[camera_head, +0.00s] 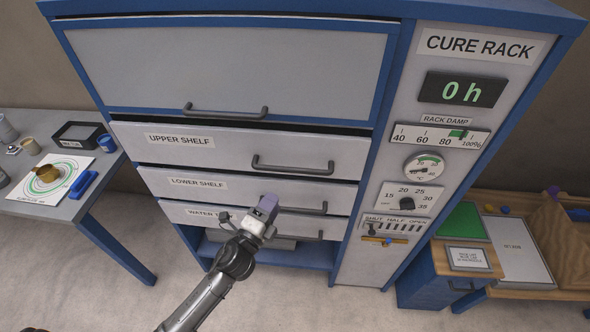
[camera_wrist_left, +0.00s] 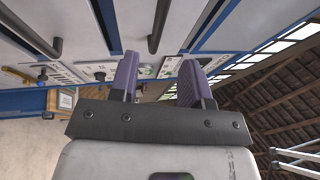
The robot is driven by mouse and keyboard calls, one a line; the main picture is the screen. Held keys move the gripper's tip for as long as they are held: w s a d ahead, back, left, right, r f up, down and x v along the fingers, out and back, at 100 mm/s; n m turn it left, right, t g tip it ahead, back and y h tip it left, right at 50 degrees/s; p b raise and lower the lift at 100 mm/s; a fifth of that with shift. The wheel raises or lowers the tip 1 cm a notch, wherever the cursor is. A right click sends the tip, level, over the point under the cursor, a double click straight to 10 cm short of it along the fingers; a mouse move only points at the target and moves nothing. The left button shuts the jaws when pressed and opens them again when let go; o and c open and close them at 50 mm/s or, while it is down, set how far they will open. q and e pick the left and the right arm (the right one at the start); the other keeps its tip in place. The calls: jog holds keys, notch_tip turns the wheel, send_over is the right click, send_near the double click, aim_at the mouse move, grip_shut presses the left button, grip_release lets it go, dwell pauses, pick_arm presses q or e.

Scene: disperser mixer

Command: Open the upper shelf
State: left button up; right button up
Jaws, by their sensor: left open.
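The upper shelf (camera_head: 232,150) is a grey drawer front in the cure rack, labelled at its left, and looks shut. Its dark bar handle (camera_head: 292,167) is on the right half. My left gripper (camera_head: 265,208) is in front of the lower drawers, below that handle and apart from it in the head view. In the left wrist view the gripper (camera_wrist_left: 160,84) shows two purple fingers spread apart with nothing between them. Dark bar handles show beyond them, but I cannot tell which is the upper shelf's. My right gripper is not in view.
The lower shelf (camera_head: 240,188) and the water drawer (camera_head: 196,214) lie below. A large door (camera_head: 230,68) with its own handle is above. The control panel (camera_head: 430,150) stands right. Tables flank the rack, with a tray (camera_head: 80,134) on the left one.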

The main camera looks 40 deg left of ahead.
aim_at(294, 168)
pick_arm(q)
jog(key=p+x, duration=0.1)
jog(key=x, duration=1.1)
jog(key=shift+w+r, duration=0.1)
jog(key=shift+c, duration=0.3)
grip_shut()
